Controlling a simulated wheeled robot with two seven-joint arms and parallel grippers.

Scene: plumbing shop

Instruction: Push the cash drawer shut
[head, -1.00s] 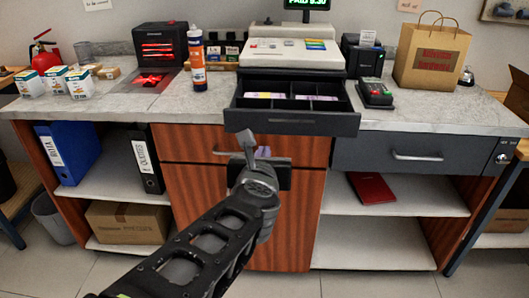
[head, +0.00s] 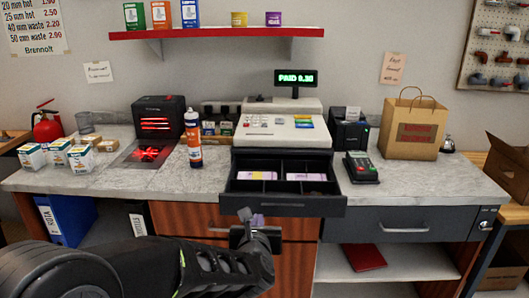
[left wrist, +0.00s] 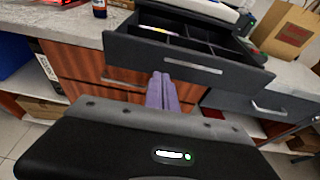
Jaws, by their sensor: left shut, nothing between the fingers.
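The dark cash drawer (head: 283,205) stands pulled out below the white cash register (head: 284,132), over the front edge of the counter. Bundles of notes lie in its compartments. In the left wrist view the drawer front (left wrist: 190,66) with its pale handle is just beyond my fingers. My left gripper (head: 246,216) is shut and empty, in front of the drawer's left part and a little below it. Its purple fingertips (left wrist: 160,76) point toward the drawer front; I cannot tell whether they touch it. My right gripper is not in view.
A card terminal (head: 361,167) and a paper bag (head: 414,128) stand right of the drawer. A glue tube (head: 194,138) and a red-lit scanner (head: 160,125) stand left. A grey counter drawer (head: 398,224) is shut below the counter.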

